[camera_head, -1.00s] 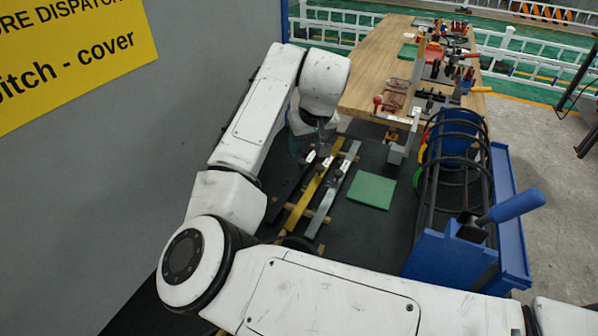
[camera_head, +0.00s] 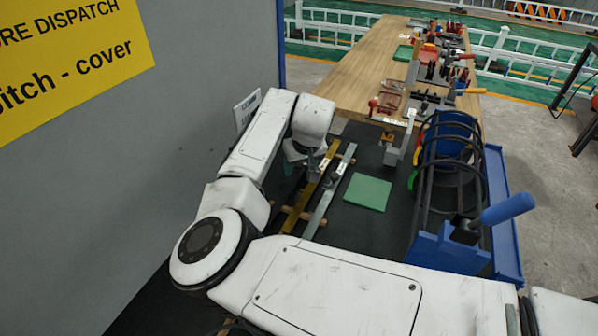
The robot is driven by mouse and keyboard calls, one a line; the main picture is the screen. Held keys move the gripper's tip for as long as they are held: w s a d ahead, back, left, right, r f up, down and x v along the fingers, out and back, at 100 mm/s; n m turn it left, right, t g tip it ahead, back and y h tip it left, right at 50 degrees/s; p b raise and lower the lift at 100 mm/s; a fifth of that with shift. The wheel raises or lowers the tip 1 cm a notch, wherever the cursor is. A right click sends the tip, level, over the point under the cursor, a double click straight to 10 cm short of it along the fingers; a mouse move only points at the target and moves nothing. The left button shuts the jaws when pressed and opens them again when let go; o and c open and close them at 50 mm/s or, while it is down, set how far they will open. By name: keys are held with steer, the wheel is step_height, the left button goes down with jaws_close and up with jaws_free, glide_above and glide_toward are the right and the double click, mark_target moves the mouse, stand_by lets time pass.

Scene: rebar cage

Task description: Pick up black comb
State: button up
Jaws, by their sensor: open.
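I cannot clearly make out the black comb; the dark strip left of the yellow bar is mostly hidden by my arm and blends into the dark floor mat. A yellow bar (camera_head: 309,194) and a grey bar (camera_head: 328,196) lie side by side on wooden supports, slanting away. My gripper (camera_head: 298,170) hangs at the end of my white arm, over or beside the far left part of these bars. It is open, partly hidden under my wrist. I see nothing held in it.
A green pad (camera_head: 367,192) lies right of the bars. A blue frame with a black rebar cage (camera_head: 446,180) stands further right. A cluttered wooden workbench (camera_head: 362,75) is behind. A grey wall (camera_head: 200,100) with a yellow sign (camera_head: 75,45) is close on the left.

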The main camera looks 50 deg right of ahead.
steer(key=shift+c, duration=0.5)
jaws_close()
steer(key=shift+r, duration=0.15)
steer(key=shift+r, duration=0.2)
step_height(320, 180, up, 2)
steer(key=shift+r+b, duration=0.1)
steer(key=shift+b, duration=0.3)
steer(key=s+a+r+b, duration=0.1)
steer(key=s+r, duration=0.9)
steer(key=s, duration=0.4)
